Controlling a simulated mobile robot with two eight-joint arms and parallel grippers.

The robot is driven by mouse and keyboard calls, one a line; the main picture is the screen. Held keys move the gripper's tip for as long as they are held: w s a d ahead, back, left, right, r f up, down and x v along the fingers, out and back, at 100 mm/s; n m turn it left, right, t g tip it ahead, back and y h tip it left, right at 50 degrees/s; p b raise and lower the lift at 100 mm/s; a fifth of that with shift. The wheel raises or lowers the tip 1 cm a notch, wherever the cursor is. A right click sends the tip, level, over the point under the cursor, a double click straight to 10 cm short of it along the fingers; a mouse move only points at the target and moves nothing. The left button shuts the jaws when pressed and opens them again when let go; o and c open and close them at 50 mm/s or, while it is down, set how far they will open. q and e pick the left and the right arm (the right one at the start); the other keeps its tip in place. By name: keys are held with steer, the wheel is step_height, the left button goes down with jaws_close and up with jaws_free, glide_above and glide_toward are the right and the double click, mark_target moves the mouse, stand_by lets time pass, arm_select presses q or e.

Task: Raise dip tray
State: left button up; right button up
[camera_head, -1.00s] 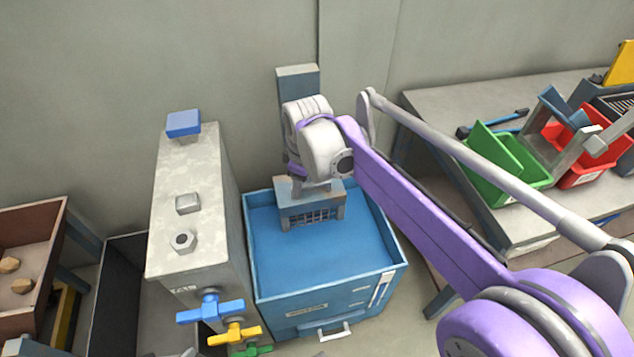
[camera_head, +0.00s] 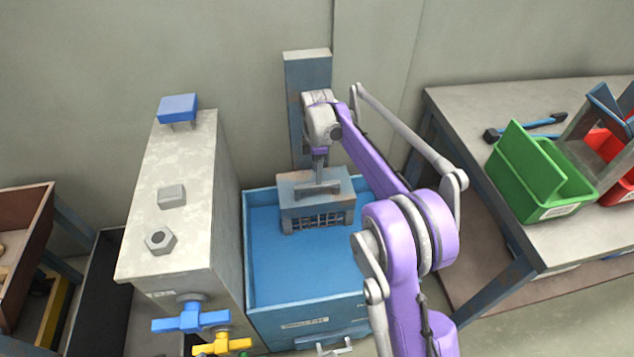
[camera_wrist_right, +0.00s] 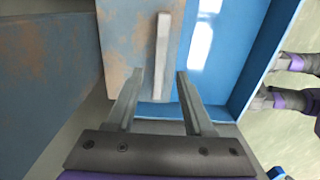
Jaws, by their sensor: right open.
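The dip tray (camera_head: 322,218) is a worn grey-blue box with a slotted front, over the blue liquid in the blue tank (camera_head: 300,313). In the right wrist view, the tray's rust-stained top (camera_wrist_right: 124,45) and the handle (camera_wrist_right: 162,55) show. My right gripper (camera_head: 319,180) is above the tray, pointing down. Its open fingers (camera_wrist_right: 160,78) lie either side of the handle's line, with the handle's near end between the tips. I cannot tell if they touch it. My left gripper is not in view.
A grey block cabinet (camera_head: 180,240) with a blue valve (camera_head: 190,317) and a yellow valve (camera_head: 222,344) stands close left of the tank. A grey-blue post (camera_head: 306,70) rises behind the tray. A bench (camera_head: 470,105) with a green bin (camera_head: 540,175) is at right.

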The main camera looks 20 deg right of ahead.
steer(key=shift+f+b, duration=0.4)
steer(key=shift+f, duration=2)
jaws_close()
